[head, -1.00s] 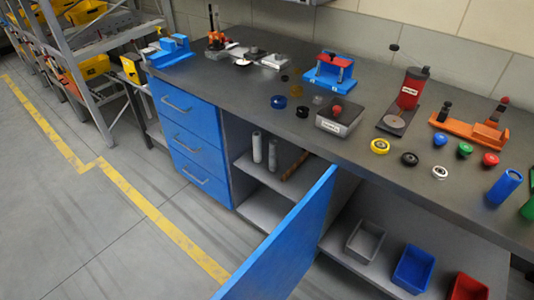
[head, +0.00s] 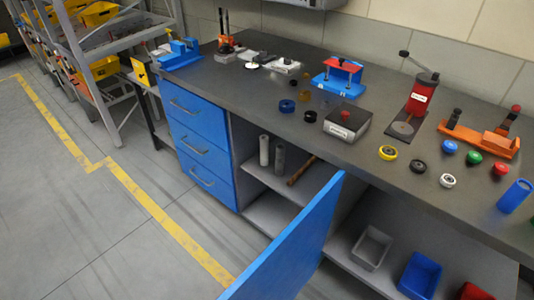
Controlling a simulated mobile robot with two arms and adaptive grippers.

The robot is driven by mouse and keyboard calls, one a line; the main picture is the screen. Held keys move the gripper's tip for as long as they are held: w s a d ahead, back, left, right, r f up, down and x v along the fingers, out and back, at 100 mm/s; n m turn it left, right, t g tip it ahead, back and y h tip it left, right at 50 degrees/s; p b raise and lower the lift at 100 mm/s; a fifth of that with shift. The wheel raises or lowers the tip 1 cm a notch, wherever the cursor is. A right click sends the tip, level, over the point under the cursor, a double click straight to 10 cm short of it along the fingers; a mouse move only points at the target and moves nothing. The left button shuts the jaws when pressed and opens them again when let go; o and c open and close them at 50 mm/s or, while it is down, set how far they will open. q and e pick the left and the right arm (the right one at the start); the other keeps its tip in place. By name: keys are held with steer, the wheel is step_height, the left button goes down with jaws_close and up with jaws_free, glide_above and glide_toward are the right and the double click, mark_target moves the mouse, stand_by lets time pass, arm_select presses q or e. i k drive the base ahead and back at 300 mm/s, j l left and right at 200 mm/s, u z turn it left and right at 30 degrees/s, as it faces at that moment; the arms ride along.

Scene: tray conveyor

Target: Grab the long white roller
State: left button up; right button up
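In the head view, the long white roller (head: 264,150) stands upright on the upper shelf inside the open cabinet under the workbench. A brown rod (head: 301,170) lies slanted on the same shelf, further right. Neither of my grippers shows in the view.
A blue cabinet door (head: 290,240) swings out into the floor space, right of the rollers. Blue drawers (head: 199,145) stand left of the opening. Grey (head: 371,247) and blue (head: 419,275) bins sit lower right. The workbench top (head: 260,105) holds tools and caps. Floor at left is clear.

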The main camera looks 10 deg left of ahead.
mark_target(265, 139)
steer(key=j+z, duration=0.3)
steer(key=j, duration=0.25)
steer(key=k+j+z, duration=0.1)
steer(key=j+z, duration=0.2)
steer(key=j, duration=0.25)
steer(key=k+j+z, duration=0.1)
steer(key=j+z, duration=0.2)
steer(key=j, duration=0.25)
steer(key=i+j+z, duration=0.2)
steer(key=j+z, duration=0.2)
steer(key=j, duration=0.3)
steer(key=i+j+z, duration=0.15)
steer(key=j+z, duration=0.2)
steer(key=j, duration=0.35)
steer(key=j+z, duration=0.4)
steer(key=j, duration=0.35)
